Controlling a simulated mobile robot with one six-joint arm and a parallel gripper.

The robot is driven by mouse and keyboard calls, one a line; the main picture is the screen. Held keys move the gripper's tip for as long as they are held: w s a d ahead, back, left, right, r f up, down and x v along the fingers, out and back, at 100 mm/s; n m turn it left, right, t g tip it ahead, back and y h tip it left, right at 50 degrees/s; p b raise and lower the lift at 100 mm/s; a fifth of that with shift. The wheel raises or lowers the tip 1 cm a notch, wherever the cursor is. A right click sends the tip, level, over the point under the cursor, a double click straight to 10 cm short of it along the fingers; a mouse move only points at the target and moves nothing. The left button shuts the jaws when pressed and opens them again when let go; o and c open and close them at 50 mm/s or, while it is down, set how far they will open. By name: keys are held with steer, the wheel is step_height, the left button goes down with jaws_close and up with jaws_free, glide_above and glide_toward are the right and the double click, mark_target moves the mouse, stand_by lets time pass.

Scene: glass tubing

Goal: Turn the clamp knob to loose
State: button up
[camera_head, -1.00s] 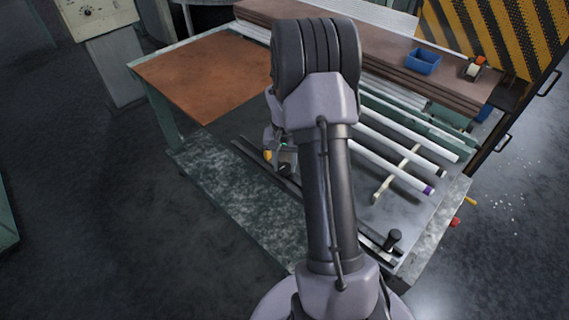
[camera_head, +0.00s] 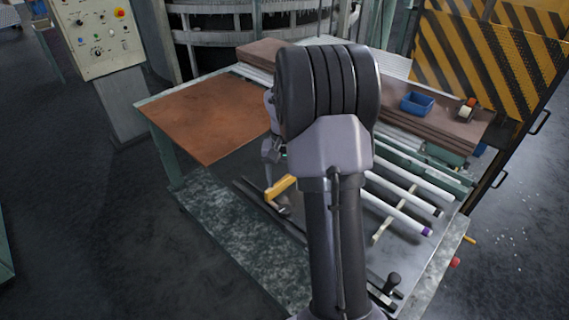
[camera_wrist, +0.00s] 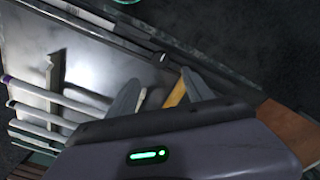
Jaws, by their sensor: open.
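A black knob (camera_head: 392,281) stands upright at the near right corner of the bench, by the dark rail; I take it for the clamp knob. Its setting is too small to read. My gripper shows in the wrist view (camera_wrist: 160,82) with its two grey fingers spread and nothing held. In the head view it is mostly hidden behind my arm, above the left part of the bench and well away from the knob. A yellow handle-like piece (camera_head: 281,187) lies below it; a yellow bar (camera_wrist: 175,94) shows between the fingers, beyond them.
Several white glass tubes (camera_head: 400,213) lie on the right of the bench, one with a purple end. A brown sheet (camera_head: 205,118) covers the left back. A blue box (camera_head: 417,102) and a tape dispenser (camera_head: 466,110) stand on the brown stack.

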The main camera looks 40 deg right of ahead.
step_height(320, 180, up, 6)
steer(key=shift+f+p, duration=0.25)
steer(key=shift+p, duration=0.2)
